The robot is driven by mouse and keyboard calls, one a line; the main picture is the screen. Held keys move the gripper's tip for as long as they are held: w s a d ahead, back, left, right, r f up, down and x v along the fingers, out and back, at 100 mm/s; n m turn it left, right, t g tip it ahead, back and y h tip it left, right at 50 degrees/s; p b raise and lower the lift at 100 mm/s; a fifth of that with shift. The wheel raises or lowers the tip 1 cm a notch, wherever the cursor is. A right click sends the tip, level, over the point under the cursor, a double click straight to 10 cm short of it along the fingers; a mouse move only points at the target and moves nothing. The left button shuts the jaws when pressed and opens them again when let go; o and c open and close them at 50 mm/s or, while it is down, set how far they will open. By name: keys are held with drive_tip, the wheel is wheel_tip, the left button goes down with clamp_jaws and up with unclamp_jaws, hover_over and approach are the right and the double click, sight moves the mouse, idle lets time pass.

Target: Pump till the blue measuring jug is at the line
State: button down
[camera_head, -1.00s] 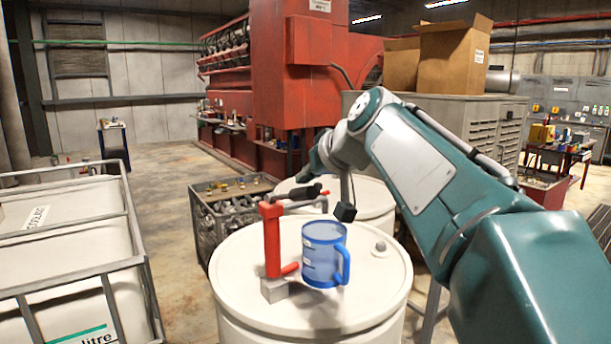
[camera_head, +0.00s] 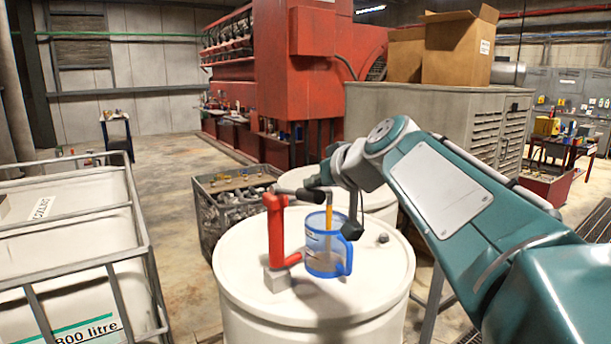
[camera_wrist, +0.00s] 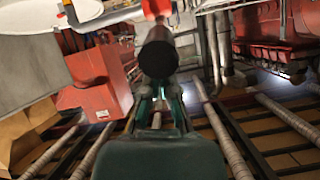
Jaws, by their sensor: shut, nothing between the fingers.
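The red hand pump (camera_head: 274,232) stands upright on a white drum. Its lever, with a black grip (camera_head: 300,194), points right from the pump top. The blue measuring jug (camera_head: 322,262) stands on the drum just right of the pump, and an amber stream (camera_head: 329,212) falls into it. Some amber seems to show low in the jug; the line and exact level are too small to read. My gripper (camera_head: 314,182) is shut and empty, at the lever's outer end. In the wrist view, the black grip end (camera_wrist: 158,55) is just beyond my gripper (camera_wrist: 160,92).
The white drum (camera_head: 240,285) has a small dark cap right of the jug. A second drum (camera_head: 375,200) is behind it. A caged white tank (camera_head: 75,255) stands left, and a metal crate (camera_head: 212,215) of parts behind left. Grey cabinets (camera_head: 430,120) stand behind my arm.

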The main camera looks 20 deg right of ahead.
sight(326, 199)
drive_tip(key=f, duration=0.2)
drive_tip(key=s+f, duration=0.1)
drive_tip(key=f, duration=0.1)
drive_tip(key=shift+d, duration=0.2)
drive_tip(key=shift+s+f, duration=0.1)
drive_tip(key=shift+f, duration=1.65)
drive_tip(key=r, duration=0.3)
drive_tip(key=s+d+r, duration=0.1)
drive_tip(key=shift+r, duration=0.2)
drive_tip(key=s+d, duration=0.3)
drive_tip(key=s, duration=0.6)
drive_tip(key=shift+d, duration=0.4)
